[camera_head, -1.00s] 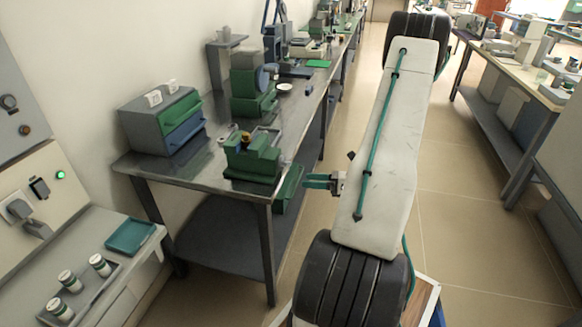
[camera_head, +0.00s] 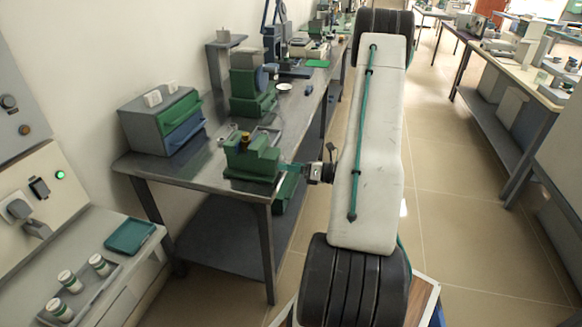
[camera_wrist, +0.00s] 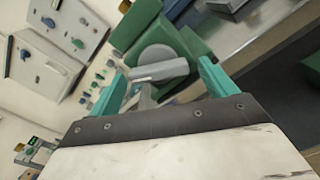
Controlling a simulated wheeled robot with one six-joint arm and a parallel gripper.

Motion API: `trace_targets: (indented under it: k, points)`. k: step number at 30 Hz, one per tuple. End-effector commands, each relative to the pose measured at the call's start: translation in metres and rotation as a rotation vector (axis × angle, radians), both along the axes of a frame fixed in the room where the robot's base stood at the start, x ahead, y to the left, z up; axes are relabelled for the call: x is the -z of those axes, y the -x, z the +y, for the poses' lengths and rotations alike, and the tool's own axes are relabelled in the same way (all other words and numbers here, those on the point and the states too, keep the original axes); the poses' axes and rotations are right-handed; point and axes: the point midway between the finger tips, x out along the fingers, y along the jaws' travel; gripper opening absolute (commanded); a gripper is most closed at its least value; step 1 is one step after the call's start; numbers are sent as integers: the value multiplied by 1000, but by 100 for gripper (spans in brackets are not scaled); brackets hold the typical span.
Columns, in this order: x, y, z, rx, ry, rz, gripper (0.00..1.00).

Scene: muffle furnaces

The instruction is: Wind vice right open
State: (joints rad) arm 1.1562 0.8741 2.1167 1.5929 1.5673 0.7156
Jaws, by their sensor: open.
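A green vice (camera_head: 250,160) stands at the front corner of the metal bench in the head view. In the wrist view its green body (camera_wrist: 188,50) fills the top middle, with a round grey hub and a grey handle bar (camera_wrist: 160,71) on the near face. My gripper (camera_head: 284,166) is at the vice's right side in the head view. In the wrist view my gripper (camera_wrist: 163,68) is open, its teal fingers on either side of the handle. I cannot tell whether either finger touches it. The vice's jaws are hard to make out.
Behind the vice on the metal bench (camera_head: 215,165) are a grey drawer box (camera_head: 140,127) and another green machine (camera_head: 252,92). A lower side table (camera_head: 85,292) with a teal tray (camera_head: 130,236) and jars stands at left. The aisle floor at right is clear.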

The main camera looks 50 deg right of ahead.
Motion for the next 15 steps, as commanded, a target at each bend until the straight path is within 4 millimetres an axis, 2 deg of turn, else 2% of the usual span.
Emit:
trace_targets:
  k: [3, 8, 15]
  points:
    - [0, 0, 0, 0, 0, 0, 84]
    - [0, 0, 0, 0, 0, 0, 39]
    - [0, 0, 0, 0, 8, -3, 39]
